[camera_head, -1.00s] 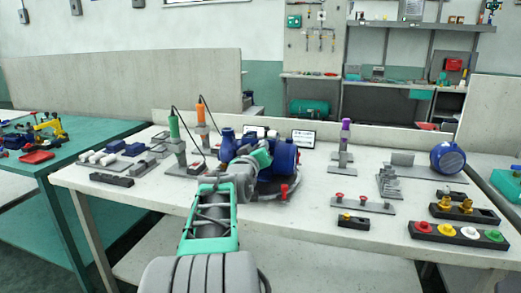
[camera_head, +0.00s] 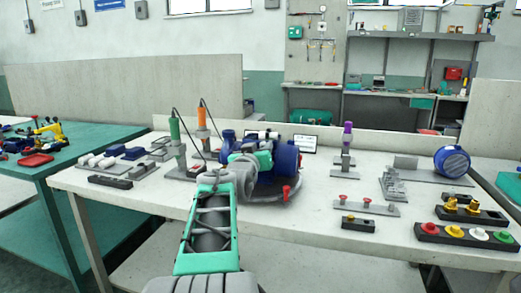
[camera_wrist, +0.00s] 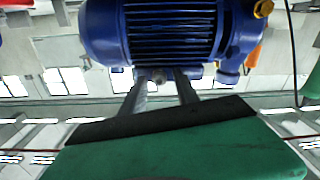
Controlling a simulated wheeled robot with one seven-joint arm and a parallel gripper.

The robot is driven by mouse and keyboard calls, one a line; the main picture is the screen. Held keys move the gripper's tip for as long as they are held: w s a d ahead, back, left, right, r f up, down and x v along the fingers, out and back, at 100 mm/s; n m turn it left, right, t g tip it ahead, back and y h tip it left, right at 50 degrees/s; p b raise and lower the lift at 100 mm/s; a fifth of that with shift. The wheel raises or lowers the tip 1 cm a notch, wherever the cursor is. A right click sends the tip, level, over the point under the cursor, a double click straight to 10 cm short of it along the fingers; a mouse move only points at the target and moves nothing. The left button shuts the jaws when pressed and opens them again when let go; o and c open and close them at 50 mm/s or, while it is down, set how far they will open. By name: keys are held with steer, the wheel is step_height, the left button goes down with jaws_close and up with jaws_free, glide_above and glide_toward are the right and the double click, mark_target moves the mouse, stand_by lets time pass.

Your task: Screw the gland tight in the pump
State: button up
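The pump (camera_head: 285,159) is a blue ribbed body on a grey round base at the middle of the bench. My wrist and arm reach to its front left side and hide part of it. In the wrist view the blue ribbed body (camera_wrist: 165,30) fills the top. My gripper's two grey fingers (camera_wrist: 160,82) point at its lower edge. A small grey round piece, perhaps the gland (camera_wrist: 158,75), shows between the fingertips. The fingers stand apart, with a gap between them. I cannot tell whether they touch the piece. The head view hides the fingertips.
Orange (camera_head: 202,115) and green (camera_head: 174,128) hanging tools stand left of the pump. A purple-handled tool (camera_head: 347,135) stands to the right. A rack of coloured knobs (camera_head: 468,235) and a blue round part (camera_head: 452,160) lie further right.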

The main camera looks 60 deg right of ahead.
steer(key=shift+f, duration=0.1)
steer(key=n, duration=0.2)
steer(key=shift+n+p, duration=0.3)
steer(key=shift+p, duration=0.1)
steer(key=shift+n, duration=0.5)
steer(key=shift+s+f+n, duration=0.1)
steer(key=shift+f+n, duration=0.05)
steer(key=shift+n, duration=0.15)
steer(key=shift+c, duration=0.3)
jaws_close()
steer(key=shift+r, duration=0.25)
